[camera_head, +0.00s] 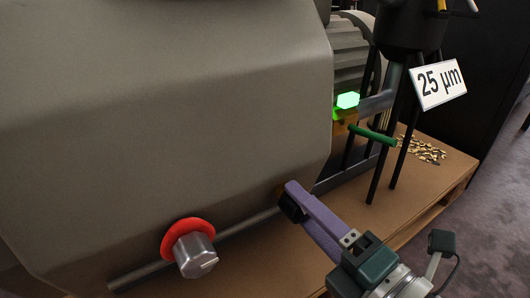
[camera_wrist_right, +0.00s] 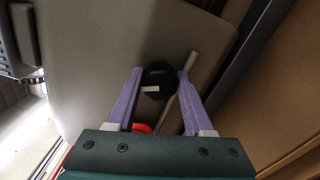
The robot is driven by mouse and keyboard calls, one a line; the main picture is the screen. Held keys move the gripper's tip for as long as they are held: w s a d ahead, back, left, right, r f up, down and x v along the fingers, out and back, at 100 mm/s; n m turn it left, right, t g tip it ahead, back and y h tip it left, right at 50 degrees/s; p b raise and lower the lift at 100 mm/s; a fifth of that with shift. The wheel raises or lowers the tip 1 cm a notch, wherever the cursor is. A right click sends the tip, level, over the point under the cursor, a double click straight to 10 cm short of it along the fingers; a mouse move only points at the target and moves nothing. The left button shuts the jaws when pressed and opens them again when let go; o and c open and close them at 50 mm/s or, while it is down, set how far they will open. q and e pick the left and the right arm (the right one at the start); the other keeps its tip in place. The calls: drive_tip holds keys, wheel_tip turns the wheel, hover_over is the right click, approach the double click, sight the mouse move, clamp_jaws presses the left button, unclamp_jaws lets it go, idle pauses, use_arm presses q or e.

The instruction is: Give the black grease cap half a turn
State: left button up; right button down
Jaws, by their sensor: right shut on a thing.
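The black grease cap (camera_wrist_right: 160,76) is a round dark knob with a short pale mark on its face. In the right wrist view it sits between the tips of my right gripper's two purple fingers. In the head view my right gripper (camera_head: 291,196) reaches in from the lower right, with its fingertips at the grey housing's lower right edge. The cap (camera_head: 292,208) shows there only as a small dark patch, mostly hidden by the fingers. My right gripper (camera_wrist_right: 161,80) is shut on the cap. My left gripper is in neither view.
The large grey housing (camera_head: 170,110) fills the left. A silver knob on a red ring (camera_head: 188,228) and a grey rail (camera_head: 140,277) are near the fingers. A green-lit block (camera_head: 347,100), a green bar (camera_head: 372,135) and a "25 µm" sign (camera_head: 438,84) stand behind.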

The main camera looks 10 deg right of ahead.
drive_tip(key=m+p, duration=0.1)
drive_tip(key=m, duration=0.4)
drive_tip(key=shift+m, duration=0.4)
drive_tip(key=m+p, duration=0.1)
drive_tip(key=m, duration=0.4)
drive_tip(key=shift+m+h, duration=0.3)
drive_tip(key=m+p, duration=0.1)
drive_tip(key=m, duration=0.4)
drive_tip(key=shift+a, duration=0.1)
drive_tip(key=m, duration=0.6)
drive_tip(key=shift+m, duration=0.3)
drive_tip(key=shift+c, duration=1.4)
unclamp_jaws()
